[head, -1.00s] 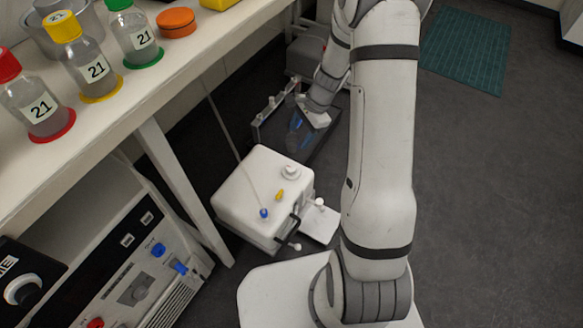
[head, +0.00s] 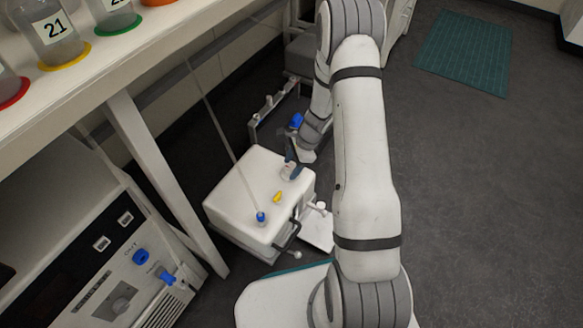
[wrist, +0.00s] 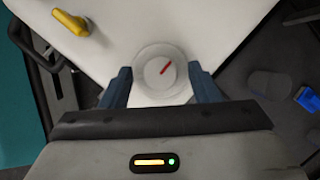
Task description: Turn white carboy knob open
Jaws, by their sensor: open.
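The white carboy (head: 240,195) stands low on the floor beside the bench, and its top also fills much of the wrist view (wrist: 118,30). The round white knob (wrist: 160,70) is on its top and bears a red line slanting to the upper right. In the head view the knob (head: 288,172) is partly hidden by my gripper (head: 293,158). In the wrist view my gripper (wrist: 160,78) is open, with one blue-grey finger on each side of the knob. I cannot tell whether the fingers touch it.
A yellow piece (head: 278,197) and a blue-capped fitting (head: 261,217) with a thin rod sit on the carboy's top. A black handle (head: 288,236) is at its front side. The bench leg (head: 160,175) stands close to its left. Open floor (head: 480,210) lies to the right.

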